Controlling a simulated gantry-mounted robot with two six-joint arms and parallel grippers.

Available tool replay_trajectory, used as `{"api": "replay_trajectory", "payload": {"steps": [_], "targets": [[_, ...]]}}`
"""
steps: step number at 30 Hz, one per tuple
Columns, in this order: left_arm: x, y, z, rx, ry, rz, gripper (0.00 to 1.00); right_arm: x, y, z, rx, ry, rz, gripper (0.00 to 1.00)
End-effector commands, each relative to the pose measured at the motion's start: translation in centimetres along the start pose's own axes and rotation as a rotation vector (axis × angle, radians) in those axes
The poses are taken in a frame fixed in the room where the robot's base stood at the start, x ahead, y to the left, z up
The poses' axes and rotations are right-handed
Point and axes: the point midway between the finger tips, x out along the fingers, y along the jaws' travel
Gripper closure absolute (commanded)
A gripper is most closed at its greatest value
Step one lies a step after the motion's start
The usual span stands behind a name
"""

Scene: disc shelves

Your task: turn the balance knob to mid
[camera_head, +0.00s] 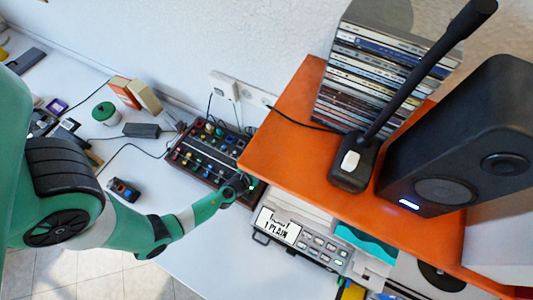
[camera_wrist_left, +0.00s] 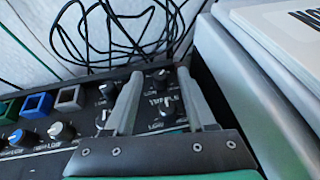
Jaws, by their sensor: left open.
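The black mixer panel (camera_head: 205,155) with wooden ends and several knobs lies on the white table, left of the orange shelf. My left gripper (camera_head: 246,184) is over its right end, close to the shelf edge. In the left wrist view the two grey fingers of my left gripper (camera_wrist_left: 160,73) are open, one on each side of a column of small black knobs with white marks. An upper knob (camera_wrist_left: 161,78) and a lower knob (camera_wrist_left: 165,107) show between the fingers. I cannot tell which knob is the balance knob, or whether a finger touches one. My right gripper is not in view.
The orange shelf (camera_head: 285,150) overhangs near my left gripper, bearing a black speaker (camera_head: 465,135), a microphone stand and stacked discs. A grey device (camera_wrist_left: 262,80) stands close right of the panel. Black cables (camera_wrist_left: 120,35) lie behind it. Small items clutter the table's left.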

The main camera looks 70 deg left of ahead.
Motion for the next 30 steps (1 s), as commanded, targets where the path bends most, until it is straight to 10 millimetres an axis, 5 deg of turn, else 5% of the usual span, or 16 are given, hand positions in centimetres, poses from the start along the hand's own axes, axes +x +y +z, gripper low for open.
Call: {"api": "replay_trajectory", "payload": {"steps": [11,21,30], "targets": [[1.26,0.04,0.06,-0.001,0.0,0.001,0.44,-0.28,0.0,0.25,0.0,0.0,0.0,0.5],[1.23,0.04,0.04,-0.001,0.0,0.001,1.0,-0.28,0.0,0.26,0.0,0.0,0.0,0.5],[1.25,-0.1,0.17,-0.008,-0.001,0.013,1.0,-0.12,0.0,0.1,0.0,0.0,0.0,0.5]]}}
